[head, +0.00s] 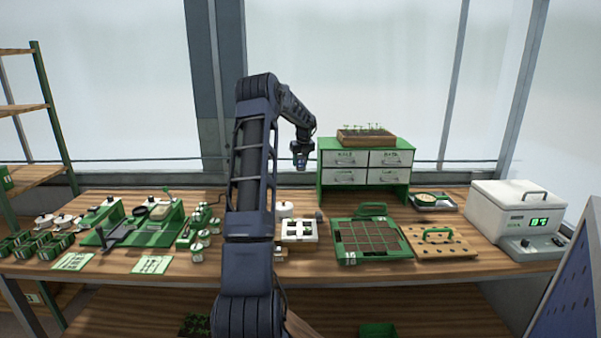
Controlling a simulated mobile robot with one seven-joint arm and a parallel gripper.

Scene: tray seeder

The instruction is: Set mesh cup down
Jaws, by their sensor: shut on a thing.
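My gripper (300,158) hangs in the air above the back of the bench, just left of the green drawer cabinet. It points down and is shut on a small dark thing, which I take to be the mesh cup. The cup is too small and too merged with the fingers to make out its shape. It is well above the wooden bench top (465,229) and touches nothing below. My own arm hides part of the bench's middle.
The drawer cabinet (365,159) carries a seedling box (366,137). In front are a green gridded tray (343,262), a drilled wooden board (470,253) and a white holed block (299,245). A white digital box (503,208) stands right. Green tools and jars crowd the left.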

